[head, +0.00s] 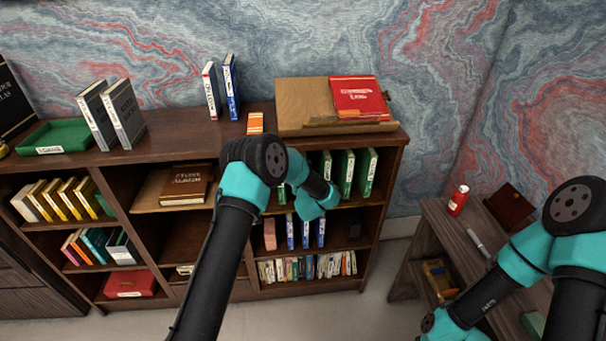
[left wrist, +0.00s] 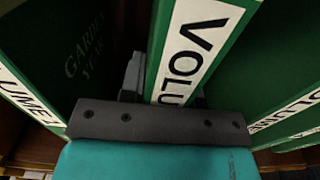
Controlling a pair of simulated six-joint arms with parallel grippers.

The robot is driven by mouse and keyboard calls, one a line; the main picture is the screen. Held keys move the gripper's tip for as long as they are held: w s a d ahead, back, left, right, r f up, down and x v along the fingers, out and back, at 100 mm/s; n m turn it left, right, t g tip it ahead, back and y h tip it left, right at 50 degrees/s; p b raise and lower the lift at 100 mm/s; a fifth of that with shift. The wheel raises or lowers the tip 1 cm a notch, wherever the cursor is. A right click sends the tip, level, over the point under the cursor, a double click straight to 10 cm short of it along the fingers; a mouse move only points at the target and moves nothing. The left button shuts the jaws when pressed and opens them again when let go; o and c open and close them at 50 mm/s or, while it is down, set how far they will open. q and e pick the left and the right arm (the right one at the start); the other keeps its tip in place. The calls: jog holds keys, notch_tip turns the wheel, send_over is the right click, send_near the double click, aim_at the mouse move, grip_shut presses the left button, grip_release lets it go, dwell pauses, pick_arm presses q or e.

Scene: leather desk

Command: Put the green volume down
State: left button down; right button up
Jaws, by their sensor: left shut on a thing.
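My left gripper (left wrist: 166,88) is shut on the spine of a green volume (left wrist: 190,45) with a white label reading "VOLU" in the left wrist view. The held volume stands between other green volumes, with a gap on each side. The left one (left wrist: 75,45) shows "Garden Year" on its cover; another (left wrist: 270,60) is at the right. In the head view my left wrist reaches into the upper right shelf bay and hides the fingers. Green volumes (head: 346,172) stand upright there. My right gripper is out of view.
The bookcase top (head: 180,135) holds a green tray (head: 55,137), grey books (head: 124,112), blue and white books (head: 231,88) and a wooden stand (head: 300,98) with a red book (head: 357,97). Shelf boards and dividers surround my left wrist. A side table with a red bottle (head: 458,200) stands at right.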

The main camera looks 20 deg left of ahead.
pick_arm(q)
jog(key=c, duration=0.8)
grip_release()
jog(key=shift+f, duration=0.15)
jog(key=shift+c, duration=0.2)
jog(key=v, duration=1.2)
